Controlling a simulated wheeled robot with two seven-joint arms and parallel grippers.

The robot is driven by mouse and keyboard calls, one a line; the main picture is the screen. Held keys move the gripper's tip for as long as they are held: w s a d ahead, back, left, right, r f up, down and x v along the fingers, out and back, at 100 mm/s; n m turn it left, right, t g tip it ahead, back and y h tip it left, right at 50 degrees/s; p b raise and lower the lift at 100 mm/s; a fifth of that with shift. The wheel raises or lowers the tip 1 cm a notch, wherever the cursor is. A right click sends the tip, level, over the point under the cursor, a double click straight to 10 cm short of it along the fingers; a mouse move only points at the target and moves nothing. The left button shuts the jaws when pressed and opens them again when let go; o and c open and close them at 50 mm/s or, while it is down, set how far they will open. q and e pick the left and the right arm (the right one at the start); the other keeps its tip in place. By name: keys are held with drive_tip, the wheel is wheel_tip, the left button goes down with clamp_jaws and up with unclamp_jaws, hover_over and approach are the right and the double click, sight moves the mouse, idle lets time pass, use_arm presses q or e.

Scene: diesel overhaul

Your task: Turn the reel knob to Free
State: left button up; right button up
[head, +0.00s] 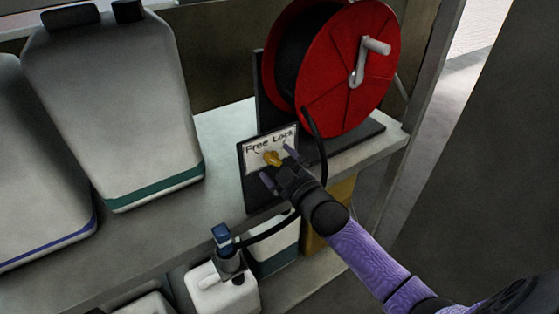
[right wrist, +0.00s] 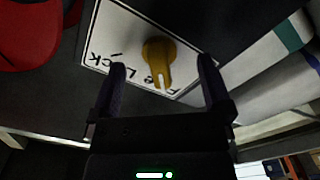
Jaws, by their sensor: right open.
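The yellow reel knob (head: 272,157) sits on a white label plate (head: 257,148) marked Free and Lock, below the red reel (head: 362,80). In the right wrist view the knob (right wrist: 157,50) shows a pale pointer line, and the lettering (right wrist: 112,60) is upside down. The pointer end lies over the lettering near the end of the word Free; its exact setting is hard to tell. My right gripper (head: 278,167) is open at the plate, its fingers on either side of the knob with gaps visible. My left gripper is not in view.
A black hose (head: 318,145) hangs from the reel close beside my right gripper. Large grey jugs (head: 115,100) stand on the shelf (head: 225,125) at left. A blue-topped nozzle (head: 222,235) and white containers (head: 222,292) are below the shelf edge.

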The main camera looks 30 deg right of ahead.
drive_tip(key=shift+s, duration=0.15)
drive_tip(key=s+p, duration=0.4)
drive_tip(key=s, duration=0.2)
drive_tip(key=shift+s+d, duration=0.3)
drive_tip(key=shift+s, duration=0.05)
